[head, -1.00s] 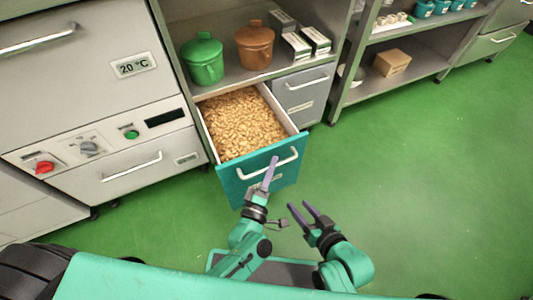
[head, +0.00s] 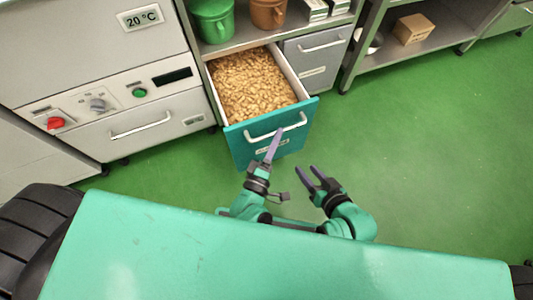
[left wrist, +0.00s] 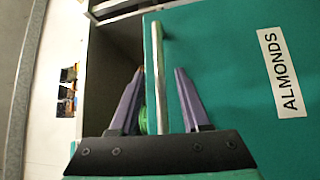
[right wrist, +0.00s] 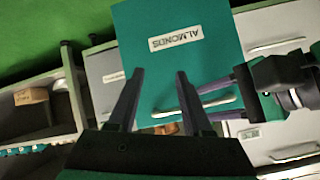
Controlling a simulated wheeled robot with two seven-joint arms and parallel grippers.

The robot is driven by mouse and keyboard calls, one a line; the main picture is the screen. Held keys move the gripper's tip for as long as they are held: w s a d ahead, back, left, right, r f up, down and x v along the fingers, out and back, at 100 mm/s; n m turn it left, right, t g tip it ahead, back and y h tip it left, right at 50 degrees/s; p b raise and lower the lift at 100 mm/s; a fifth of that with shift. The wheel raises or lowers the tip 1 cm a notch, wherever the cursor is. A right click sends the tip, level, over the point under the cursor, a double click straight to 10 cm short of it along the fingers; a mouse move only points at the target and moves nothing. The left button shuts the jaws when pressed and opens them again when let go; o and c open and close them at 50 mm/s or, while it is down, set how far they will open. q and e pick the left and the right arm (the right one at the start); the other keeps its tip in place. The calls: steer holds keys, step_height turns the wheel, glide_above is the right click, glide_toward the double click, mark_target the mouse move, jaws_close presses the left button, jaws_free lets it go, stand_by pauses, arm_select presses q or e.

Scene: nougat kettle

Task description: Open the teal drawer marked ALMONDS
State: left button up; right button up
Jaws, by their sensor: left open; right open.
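The teal drawer (head: 240,148) stands pulled out of the grey cabinet, with a heap of tan almonds (head: 255,85) inside. Its label reading ALMONDS shows in the left wrist view (left wrist: 281,72) and the right wrist view (right wrist: 176,39). My left gripper (head: 276,137) is open at the drawer's handle (head: 297,124). In the left wrist view the handle bar (left wrist: 157,70) runs between the two parted fingers. My right gripper (head: 318,172) is open and empty, in front of the drawer and right of my left gripper. The drawer's back end is hidden under the shelf.
A grey drawer (head: 313,68) is shut to the right. A green pot (head: 212,22) and a brown pot (head: 268,12) stand on the shelf above. A grey machine (head: 100,85) with knobs is at the left. Green floor (head: 430,140) is clear at the right.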

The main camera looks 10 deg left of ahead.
arm_select(q)
steer(key=v, duration=1.1)
steer(key=shift+s+p, duration=0.4)
steer(key=shift+p, duration=0.05)
arm_select(e)
steer(key=shift+d+r+g+h, duration=0.25)
steer(key=shift+d+g, duration=0.15)
steer(key=shift+d, duration=0.1)
steer(key=shift+d+r+g+h, duration=0.15)
steer(key=shift+d+g+h, duration=0.1)
steer(key=shift+d+g, duration=0.2)
arm_select(q)
steer(key=shift+w, duration=0.1)
